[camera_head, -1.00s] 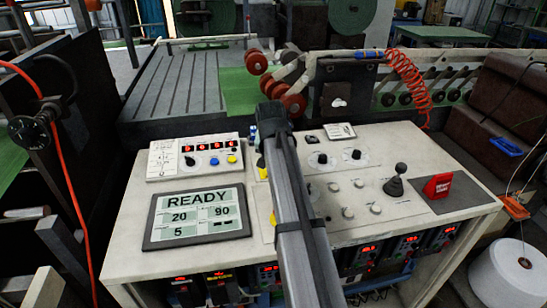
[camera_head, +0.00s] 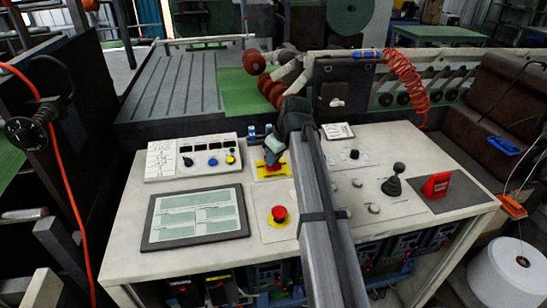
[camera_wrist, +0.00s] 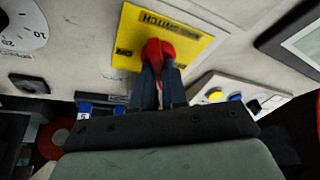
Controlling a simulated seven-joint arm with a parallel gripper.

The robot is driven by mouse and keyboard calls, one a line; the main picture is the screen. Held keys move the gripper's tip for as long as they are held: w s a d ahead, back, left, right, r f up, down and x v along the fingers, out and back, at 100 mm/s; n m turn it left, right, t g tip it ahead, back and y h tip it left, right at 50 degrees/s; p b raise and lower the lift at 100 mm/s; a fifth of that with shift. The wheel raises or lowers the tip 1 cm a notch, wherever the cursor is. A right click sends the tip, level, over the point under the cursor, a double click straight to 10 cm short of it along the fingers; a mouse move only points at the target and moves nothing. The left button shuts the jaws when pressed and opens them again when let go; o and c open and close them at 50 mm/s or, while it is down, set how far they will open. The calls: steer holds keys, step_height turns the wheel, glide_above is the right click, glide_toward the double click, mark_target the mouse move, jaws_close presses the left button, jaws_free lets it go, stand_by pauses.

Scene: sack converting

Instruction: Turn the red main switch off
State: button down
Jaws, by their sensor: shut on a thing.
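The red main switch (camera_wrist: 158,48) is a red knob on a yellow plate (camera_wrist: 197,48) with dark lettering that includes the word SWITCH. My gripper (camera_wrist: 159,72) is shut on the knob, a dark finger on each side. In the head view my gripper (camera_head: 272,153) is over the yellow plate (camera_head: 264,174) at the back middle of the console, and a little red of the switch shows below it. The small position marks on the plate are too blurred to read.
A red emergency-stop button (camera_head: 279,213) on a yellow base stands just in front of the switch. A white button box (camera_head: 192,157) is at the left. A black joystick (camera_head: 394,180) and a red block (camera_head: 436,185) are at the right.

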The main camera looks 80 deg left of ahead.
steer(key=shift+w+n+g+h, duration=0.1)
steer(key=shift+n+g+h, duration=0.2)
steer(key=shift+n, duration=0.8)
steer(key=c, duration=1.2)
jaws_free()
steer(key=shift+o, duration=0.2)
steer(key=v, duration=1.3)
steer(key=shift+r, duration=0.4)
steer(key=shift+w+d, duration=0.1)
steer(key=shift+w, duration=0.1)
